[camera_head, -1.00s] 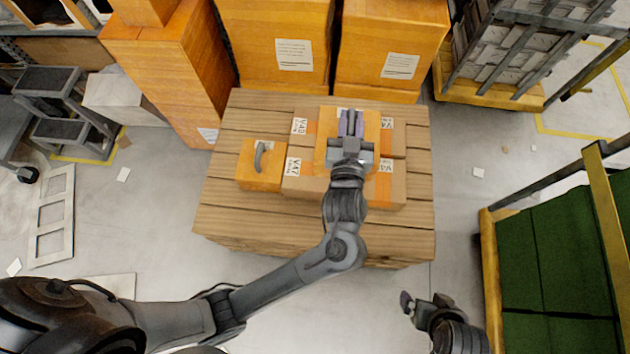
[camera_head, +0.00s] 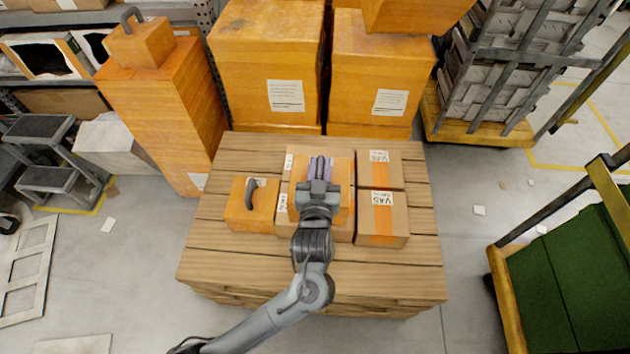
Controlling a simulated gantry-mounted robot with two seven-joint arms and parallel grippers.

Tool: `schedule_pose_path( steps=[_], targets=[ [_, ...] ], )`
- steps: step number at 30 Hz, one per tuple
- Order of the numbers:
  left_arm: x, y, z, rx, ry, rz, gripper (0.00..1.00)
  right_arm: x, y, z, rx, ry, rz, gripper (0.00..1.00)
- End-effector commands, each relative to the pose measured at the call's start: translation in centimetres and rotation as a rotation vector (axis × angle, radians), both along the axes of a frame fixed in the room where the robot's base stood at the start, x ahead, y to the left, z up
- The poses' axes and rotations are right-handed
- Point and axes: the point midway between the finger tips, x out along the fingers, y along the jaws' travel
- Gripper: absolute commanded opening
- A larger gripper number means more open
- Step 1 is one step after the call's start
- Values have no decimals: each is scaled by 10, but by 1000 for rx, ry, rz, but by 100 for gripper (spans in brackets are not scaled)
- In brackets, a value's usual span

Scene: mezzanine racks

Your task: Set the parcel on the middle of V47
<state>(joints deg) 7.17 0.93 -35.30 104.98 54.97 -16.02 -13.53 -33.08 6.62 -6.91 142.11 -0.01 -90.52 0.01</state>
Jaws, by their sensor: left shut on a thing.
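My left gripper (camera_head: 319,168) is shut on an orange parcel (camera_head: 344,182). The gripper and wrist cover much of the parcel. It is over the left pair of brown cartons on the pallet; I cannot tell whether it touches them. The front left carton, V47 (camera_head: 283,212), shows only at its edges, and its label is partly hidden by the parcel. The carton behind it shows a sliver of label (camera_head: 289,162). My right gripper is out of view.
An orange box with a grey handle (camera_head: 250,218) stands on the wooden pallet (camera_head: 240,262), left of the cartons. Tall orange boxes (camera_head: 270,60) stand behind the pallet. A cart with green contents (camera_head: 570,270) is at the right. The pallet's front is bare.

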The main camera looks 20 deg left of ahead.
Motion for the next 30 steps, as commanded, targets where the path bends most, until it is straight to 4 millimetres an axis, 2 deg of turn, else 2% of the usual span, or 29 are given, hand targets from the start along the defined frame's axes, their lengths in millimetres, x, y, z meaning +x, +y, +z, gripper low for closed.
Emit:
schedule_pose_path(
  steps=[1,3,11,21,30],
  targets=[
    [4,5,-5,3,-5,-1,0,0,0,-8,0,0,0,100],
    [8,11,-8,2,-6,-1,0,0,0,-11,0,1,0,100],
    [12,18,-15,-1,-3,-2,0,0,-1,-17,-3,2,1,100],
    [12,17,-51,-1,-4,-2,0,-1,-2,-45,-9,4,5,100],
    [12,17,-50,-2,-5,-1,0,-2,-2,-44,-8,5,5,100]
  ],
)
